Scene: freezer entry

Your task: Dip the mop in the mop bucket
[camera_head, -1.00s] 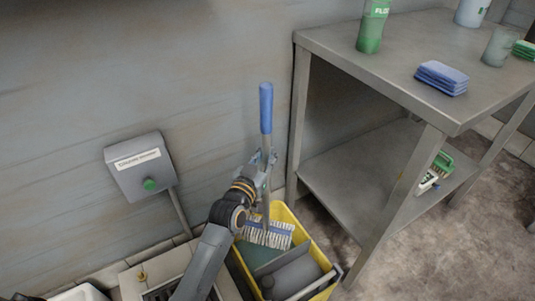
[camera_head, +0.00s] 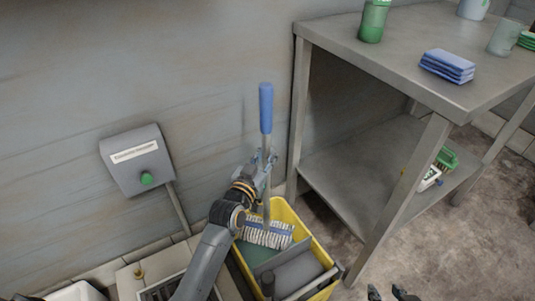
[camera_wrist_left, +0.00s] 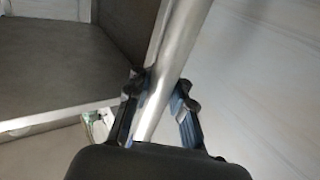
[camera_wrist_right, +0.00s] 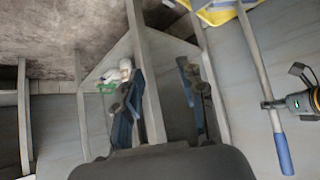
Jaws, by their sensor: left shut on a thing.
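The mop (camera_head: 265,108) stands nearly upright, with a blue grip on a metal handle and a white-and-blue striped head. My left gripper (camera_head: 264,166) is shut on the handle below the blue grip; the left wrist view shows its fingers on both sides of the metal shaft (camera_wrist_left: 172,62). The mop head (camera_head: 265,235) appears within the opening of the yellow mop bucket (camera_head: 284,211), toward its far end; its exact depth is hard to tell. My right gripper (camera_head: 389,293) is open and empty at the bottom edge. Its spread fingers show in the right wrist view (camera_wrist_right: 160,105).
A grey box with a green button (camera_head: 146,179) is on the wall. Floor is free at lower right.

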